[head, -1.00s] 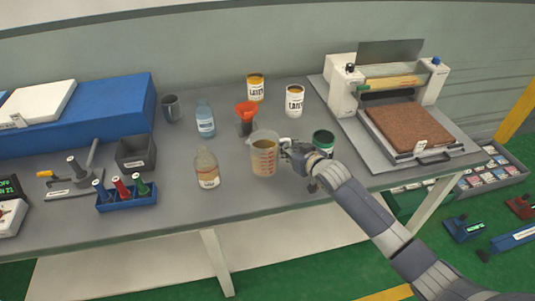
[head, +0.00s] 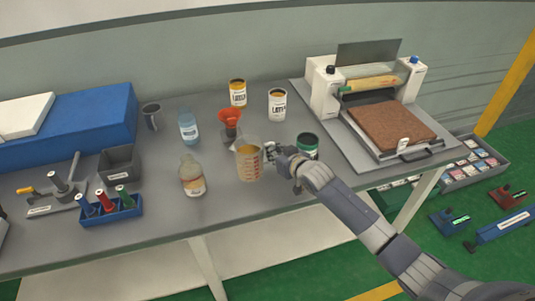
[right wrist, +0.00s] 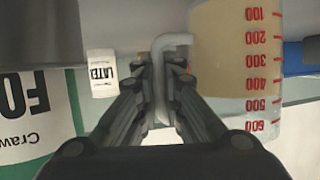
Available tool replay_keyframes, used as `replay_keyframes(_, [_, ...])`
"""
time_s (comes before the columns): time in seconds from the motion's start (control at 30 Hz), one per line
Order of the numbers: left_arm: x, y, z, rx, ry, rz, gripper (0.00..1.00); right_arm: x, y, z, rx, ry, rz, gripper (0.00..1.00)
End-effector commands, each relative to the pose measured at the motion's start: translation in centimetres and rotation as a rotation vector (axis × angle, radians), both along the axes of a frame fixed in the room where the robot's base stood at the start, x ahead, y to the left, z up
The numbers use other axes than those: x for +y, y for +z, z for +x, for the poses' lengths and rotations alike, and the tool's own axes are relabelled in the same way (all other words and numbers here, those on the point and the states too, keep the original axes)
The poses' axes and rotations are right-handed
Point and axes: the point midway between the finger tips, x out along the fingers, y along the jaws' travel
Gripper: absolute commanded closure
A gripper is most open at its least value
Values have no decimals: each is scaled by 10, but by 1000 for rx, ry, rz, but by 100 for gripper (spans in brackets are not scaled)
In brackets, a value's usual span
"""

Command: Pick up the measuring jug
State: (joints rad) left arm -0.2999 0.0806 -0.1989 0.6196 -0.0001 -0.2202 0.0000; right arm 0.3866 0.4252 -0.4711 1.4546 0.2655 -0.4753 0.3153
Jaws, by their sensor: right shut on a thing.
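The measuring jug (head: 249,163) is clear with red markings and holds a tan liquid. It stands upright at the front middle of the grey table in the head view. My right gripper (head: 270,152) is at the jug's right side, shut on its handle. In the right wrist view the fingers (right wrist: 166,80) close around the pale handle (right wrist: 162,90), and the jug's body (right wrist: 237,70) with its red scale is to the right. I cannot tell whether its base touches the table. My left gripper is not in view.
A green-labelled can (head: 307,146) stands close to the right of my gripper. A bottle (head: 191,176) is left of the jug, and a red funnel (head: 230,118) is behind it. Two white cans (head: 277,104) stand farther back. A press (head: 390,120) fills the right end.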

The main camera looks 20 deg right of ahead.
Motion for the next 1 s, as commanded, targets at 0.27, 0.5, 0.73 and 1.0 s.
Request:
replay_keyframes(0.27, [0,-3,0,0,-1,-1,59,0,13,1,-7,0,3,100])
replay_keyframes(0.5, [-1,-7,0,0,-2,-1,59,0,32,2,-9,0,4,100])
replay_keyframes(0.73, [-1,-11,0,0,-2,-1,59,-6,37,-12,-6,0,2,100])
replay_keyframes(1.0, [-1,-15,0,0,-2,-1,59,-18,40,-40,-6,0,1,100])
